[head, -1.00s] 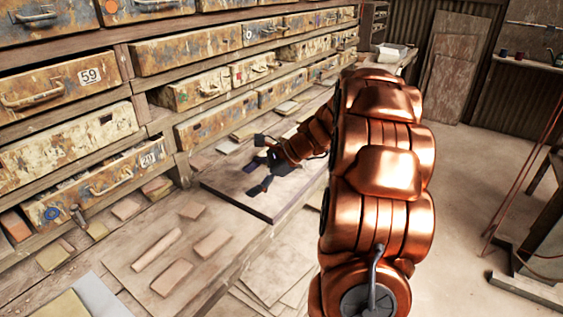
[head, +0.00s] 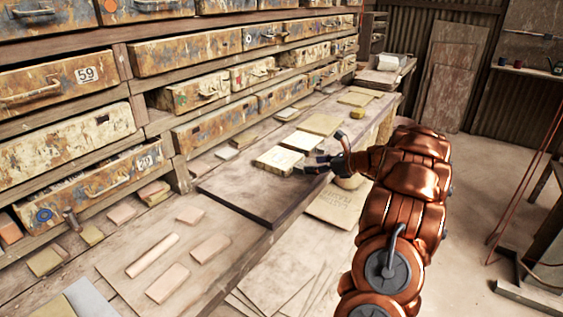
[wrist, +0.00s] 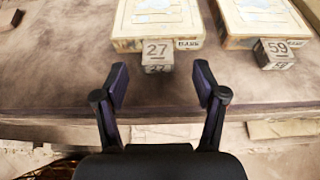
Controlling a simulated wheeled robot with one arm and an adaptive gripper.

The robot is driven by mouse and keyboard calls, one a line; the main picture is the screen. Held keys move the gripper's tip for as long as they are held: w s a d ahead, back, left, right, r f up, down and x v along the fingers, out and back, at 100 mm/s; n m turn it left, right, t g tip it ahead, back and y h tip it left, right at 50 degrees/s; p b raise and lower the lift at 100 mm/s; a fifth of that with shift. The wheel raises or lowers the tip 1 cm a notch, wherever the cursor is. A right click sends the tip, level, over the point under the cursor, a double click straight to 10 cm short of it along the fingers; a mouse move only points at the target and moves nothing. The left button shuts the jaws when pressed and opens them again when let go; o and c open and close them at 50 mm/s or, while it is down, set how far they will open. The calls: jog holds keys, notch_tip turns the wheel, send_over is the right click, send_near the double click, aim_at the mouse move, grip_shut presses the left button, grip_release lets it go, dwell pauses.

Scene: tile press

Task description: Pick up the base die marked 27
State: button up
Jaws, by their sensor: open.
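In the wrist view the base die marked 27 (wrist: 157,54) is a small pale block on the bench, against the front of a flat cream box. My gripper (wrist: 161,77) is open and empty, with its two dark fingers spread on the near side of this die, pointing at it. The die lies between the lines of the fingers, apart from them. In the head view my gripper (head: 327,150) is at the bench's front edge beside the cream boxes, and I cannot make out the die there.
A similar die marked 59 (wrist: 274,53) sits to the right in the wrist view, before a second cream box (wrist: 262,20). A dark board (head: 245,200) lies on the bench left of my gripper. Worn drawers (head: 195,95) line the back; several tiles lie at the near left.

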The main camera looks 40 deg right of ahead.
aim_at(302, 166)
jog(key=shift+p+x, duration=0.45)
jog(key=shift+x, duration=2.05)
jog(key=shift+a+f, duration=0.1)
grip_shut()
